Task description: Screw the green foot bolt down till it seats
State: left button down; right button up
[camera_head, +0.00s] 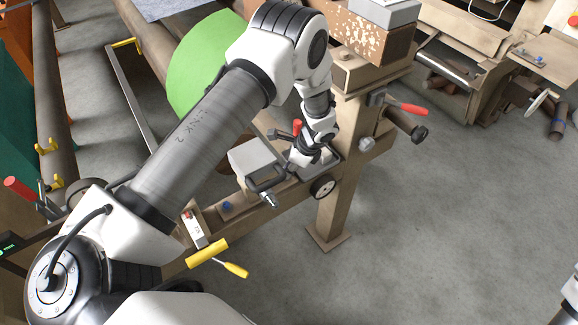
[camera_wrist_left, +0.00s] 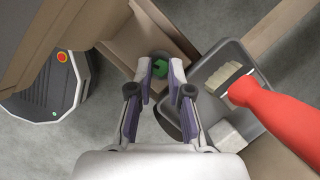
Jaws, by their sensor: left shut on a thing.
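The green foot bolt (camera_wrist_left: 160,67) shows in the left wrist view as a small green piece between my left fingertips, with a dark round part just beyond it. My left gripper (camera_wrist_left: 161,72) is shut on it, one finger on each side. The bolt's lower end and thread are hidden, so I cannot tell how deep it sits. In the head view my left arm reaches over the brown beam and down beside a brown post (camera_head: 345,165). The bolt does not show clearly there.
A grey tray (camera_wrist_left: 198,72) with a red-handled tool (camera_wrist_left: 275,118) lies close to the right of my left fingers. A red-handled clamp (camera_head: 405,108), a small wheel (camera_head: 322,188) and a yellow-handled tool (camera_head: 207,252) are around the beam.

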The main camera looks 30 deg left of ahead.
pick_arm(q)
jog(key=m+t, duration=0.1)
jog(key=m, duration=0.1)
jog(key=shift+s+m, duration=0.15)
jog(key=shift+m, duration=0.15)
jog(key=shift+m+t+b, duration=0.5)
jog(key=shift+m+b, duration=0.35)
jog(key=shift+m, duration=0.35)
jog(key=shift+s, duration=0.1)
jog(key=c, duration=1.1)
grip_release()
jog(key=v, duration=1.2)
